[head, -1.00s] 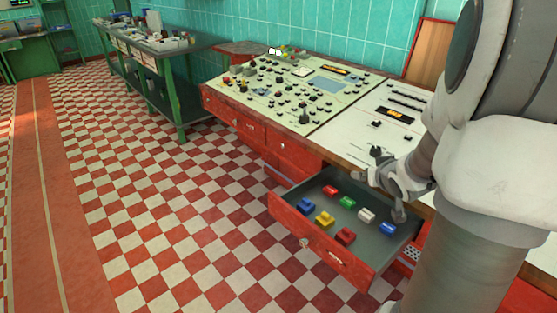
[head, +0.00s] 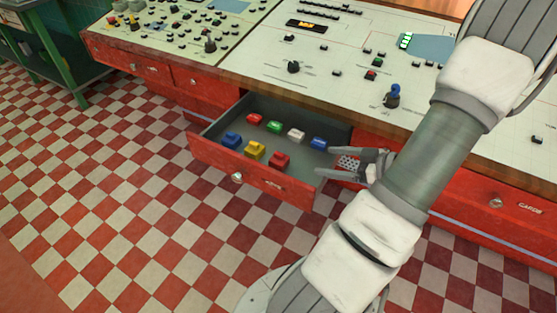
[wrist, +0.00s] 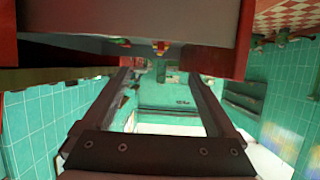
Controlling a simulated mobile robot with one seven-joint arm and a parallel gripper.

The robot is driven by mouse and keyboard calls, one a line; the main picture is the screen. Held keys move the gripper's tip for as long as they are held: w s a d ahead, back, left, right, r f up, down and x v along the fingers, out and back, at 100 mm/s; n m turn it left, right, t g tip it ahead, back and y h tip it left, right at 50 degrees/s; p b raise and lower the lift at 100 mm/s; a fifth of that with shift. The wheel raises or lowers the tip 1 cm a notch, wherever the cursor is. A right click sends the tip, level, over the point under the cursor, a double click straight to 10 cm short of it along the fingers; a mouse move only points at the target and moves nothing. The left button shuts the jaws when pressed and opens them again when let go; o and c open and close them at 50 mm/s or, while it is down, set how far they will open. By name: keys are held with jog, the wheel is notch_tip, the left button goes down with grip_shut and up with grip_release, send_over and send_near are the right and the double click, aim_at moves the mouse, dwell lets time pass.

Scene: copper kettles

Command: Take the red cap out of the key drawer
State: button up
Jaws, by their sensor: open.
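The key drawer (head: 256,179) is pulled out, red-fronted with a grey inside. It holds two red caps: one at the back left (head: 253,119), one near the front (head: 279,161). My gripper (head: 327,161) is open and empty at the drawer's right side, its fingers pointing left towards the caps. Whether it touches the drawer wall I cannot tell. In the wrist view, the open fingers (wrist: 160,76) show below a grey panel with red edges; small red and yellow bits at its edge are too small to name.
Blue (head: 232,140), yellow (head: 254,150), green (head: 275,126), white (head: 296,135) and another blue cap (head: 318,143) share the drawer. The control desk (head: 330,65) stands behind and above it. The checkered floor (head: 130,200) is clear in front.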

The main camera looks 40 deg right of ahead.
jog(key=b, duration=0.3)
send_near(284, 157)
jog(key=x, duration=0.5)
jog(key=shift+w, duration=0.2)
jog(key=b+x, duration=0.1)
jog(key=x, duration=0.1)
jog(key=b+x, duration=0.2)
jog(key=shift+w+a+f, duration=0.2)
jog(key=shift+a+f, duration=0.05)
jog(key=shift+f, duration=0.15)
jog(key=shift+w, duration=0.3)
jog(key=c, duration=1.4)
jog(key=shift+r, duration=0.1)
